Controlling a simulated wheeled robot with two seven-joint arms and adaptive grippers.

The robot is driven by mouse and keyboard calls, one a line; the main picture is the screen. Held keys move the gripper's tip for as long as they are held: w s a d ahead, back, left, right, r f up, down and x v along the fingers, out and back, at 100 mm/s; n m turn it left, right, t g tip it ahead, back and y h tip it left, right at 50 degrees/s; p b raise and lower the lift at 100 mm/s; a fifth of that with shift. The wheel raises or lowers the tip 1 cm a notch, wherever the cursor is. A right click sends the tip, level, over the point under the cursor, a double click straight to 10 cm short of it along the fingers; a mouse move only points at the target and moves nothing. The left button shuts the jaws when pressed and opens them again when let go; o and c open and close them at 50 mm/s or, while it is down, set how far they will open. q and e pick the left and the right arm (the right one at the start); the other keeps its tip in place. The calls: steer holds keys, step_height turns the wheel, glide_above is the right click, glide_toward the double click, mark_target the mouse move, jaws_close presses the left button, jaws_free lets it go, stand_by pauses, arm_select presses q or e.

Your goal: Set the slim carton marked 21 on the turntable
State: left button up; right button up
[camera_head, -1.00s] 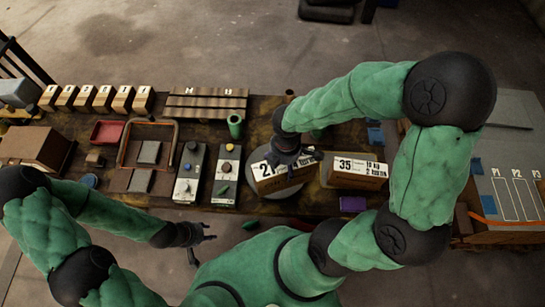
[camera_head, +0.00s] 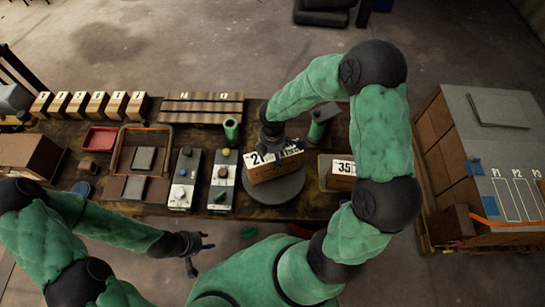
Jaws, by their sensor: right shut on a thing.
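The slim brown carton marked 21 (camera_head: 275,172) has a white label on top and is over the round grey turntable (camera_head: 284,194) on the dark table. The carton hides the far part of the disc, and I cannot tell whether it touches it. My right gripper (camera_head: 271,147) is shut on the carton, reaching it from the far side; its fingertips are mostly hidden. My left gripper (camera_head: 203,252) is empty, fingers apart, in front of the table's near edge.
A carton marked 35 (camera_head: 341,170) stands right of the turntable, partly behind my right arm. Two control boxes (camera_head: 184,181) (camera_head: 223,182) stand close on the left. Green cylinders (camera_head: 231,131) (camera_head: 319,128) stand behind. A cart (camera_head: 490,160) is at the right.

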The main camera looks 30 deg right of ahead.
steer(key=shift+f, duration=0.85)
steer(key=shift+f+b, duration=0.15)
steer(key=shift+b, duration=0.15)
steer(key=o, duration=1.6)
steer(key=shift+r, duration=0.2)
step_height(320, 180, up, 12)
steer(key=p, duration=0.3)
steer(key=shift+s+f, duration=0.1)
